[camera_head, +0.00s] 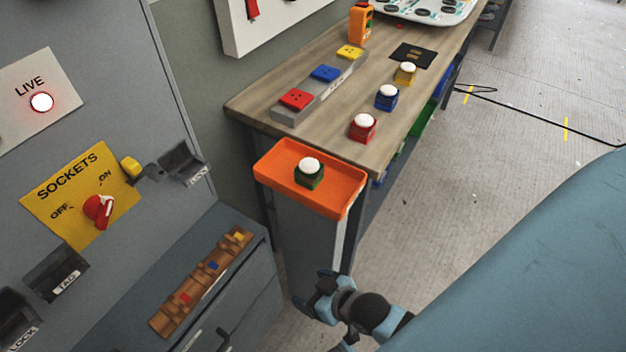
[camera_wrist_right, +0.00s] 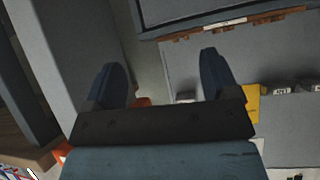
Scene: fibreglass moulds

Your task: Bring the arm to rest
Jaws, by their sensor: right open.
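My right gripper (camera_head: 312,292) is low in the head view, over the floor in front of the orange tray (camera_head: 345,198) and beside the grey cabinet. In the right wrist view the same gripper (camera_wrist_right: 161,65) has its two dark fingers wide apart with nothing between them. It touches nothing that I can see. My left gripper is not in view.
A wooden bench (camera_head: 420,125) bears several coloured blocks with white domes. A green block (camera_head: 310,173) sits in the orange tray. A grey panel with a yellow sockets plate (camera_head: 75,190) stands left, above a wooden rack (camera_head: 166,318). Open floor (camera_head: 450,190) lies right.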

